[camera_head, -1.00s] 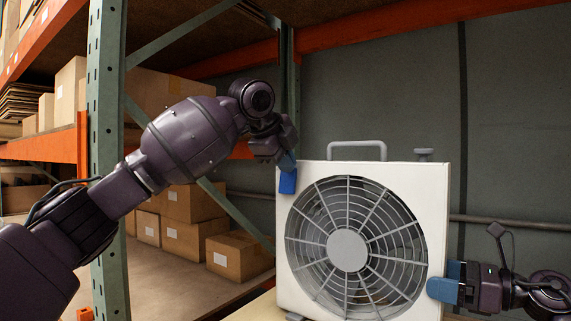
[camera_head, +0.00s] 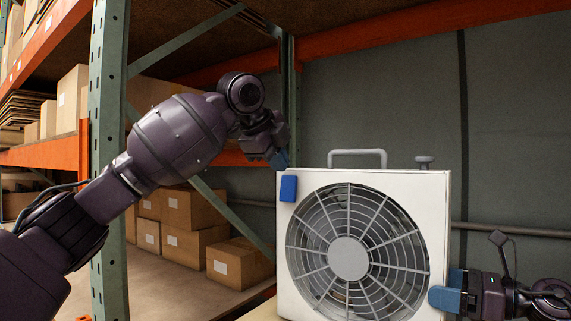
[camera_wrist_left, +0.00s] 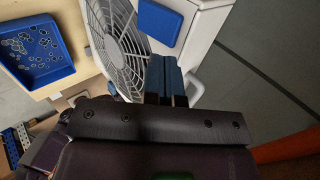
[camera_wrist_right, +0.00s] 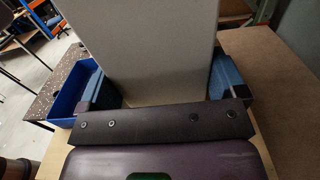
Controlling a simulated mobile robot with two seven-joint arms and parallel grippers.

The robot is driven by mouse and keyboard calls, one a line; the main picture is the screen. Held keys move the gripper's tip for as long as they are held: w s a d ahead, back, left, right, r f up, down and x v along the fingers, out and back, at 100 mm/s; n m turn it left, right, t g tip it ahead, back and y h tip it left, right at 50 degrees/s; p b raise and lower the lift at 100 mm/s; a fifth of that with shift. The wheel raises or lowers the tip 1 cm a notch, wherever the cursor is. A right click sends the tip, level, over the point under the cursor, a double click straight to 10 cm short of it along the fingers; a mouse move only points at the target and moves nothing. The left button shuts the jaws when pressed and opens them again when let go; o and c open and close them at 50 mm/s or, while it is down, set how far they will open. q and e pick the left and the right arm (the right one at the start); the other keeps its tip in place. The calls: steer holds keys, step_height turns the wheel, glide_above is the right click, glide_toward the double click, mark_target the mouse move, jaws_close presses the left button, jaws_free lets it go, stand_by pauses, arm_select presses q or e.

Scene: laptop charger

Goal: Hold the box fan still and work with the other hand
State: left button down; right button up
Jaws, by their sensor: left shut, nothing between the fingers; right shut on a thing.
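The white box fan (camera_head: 437,215) stands upright with its round grey grille facing me. A handle and a knob are on its top. A blue rectangular patch (camera_head: 288,188) is on the upper left corner of its front; it also shows in the left wrist view (camera_wrist_left: 160,20). My left gripper (camera_head: 280,159) is shut and empty, at the fan's upper left corner near the patch. Its two fingers (camera_wrist_left: 163,78) lie together in the left wrist view. My right gripper (camera_head: 446,298) is shut on the fan's lower right side, with the white panel between its fingers (camera_wrist_right: 165,85).
A blue tray (camera_wrist_left: 68,72) with several small pieces lies on the tabletop in the left wrist view. A blue bin (camera_wrist_right: 62,108) shows in the right wrist view. A green rack post (camera_head: 110,200) and cardboard boxes (camera_head: 240,263) stand left of the fan.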

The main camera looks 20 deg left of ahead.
arm_select(q)
steer(key=w+r+v, duration=0.1)
steer(key=v, duration=0.9)
steer(key=shift+s+r, duration=0.2)
steer(key=shift+d, duration=0.1)
arm_select(e)
steer(key=o, duration=1.6)
